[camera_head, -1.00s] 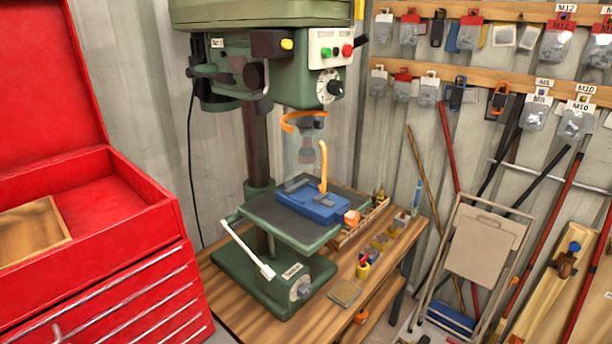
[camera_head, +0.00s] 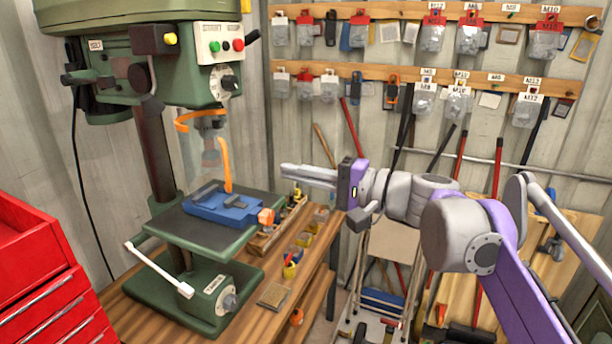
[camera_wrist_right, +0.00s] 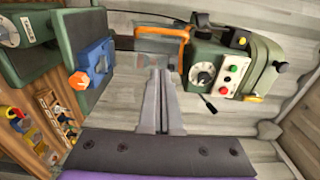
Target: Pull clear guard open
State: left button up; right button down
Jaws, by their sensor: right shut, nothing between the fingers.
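The clear guard (camera_head: 206,165) hangs around the chuck of the green drill press, above the table. It has an orange collar at the top and an orange strip down its right edge. In the right wrist view the guard (camera_wrist_right: 150,45) is at the top, with its orange frame ahead of the fingers. My right gripper (camera_head: 285,171) is in from the right, to the right of the guard and apart from it. Its fingers (camera_wrist_right: 160,75) are shut with nothing between them. My left gripper is not in view.
A blue vise (camera_head: 222,208) with an orange knob sits on the drill press table. Small boxes and a yellow container (camera_head: 290,270) stand on the wooden bench (camera_head: 150,325). A red tool chest (camera_head: 40,270) is at the left. Pegs with hardware bags line the wall.

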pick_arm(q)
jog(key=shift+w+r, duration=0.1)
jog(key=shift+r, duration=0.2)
pick_arm(e)
jog(key=a, duration=0.8)
jog(key=shift+w+a, duration=0.2)
jog(key=shift+a, duration=0.05)
pick_arm(q)
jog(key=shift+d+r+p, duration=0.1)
jog(key=shift+p, duration=0.2)
pick_arm(e)
jog(key=shift+s, duration=0.15)
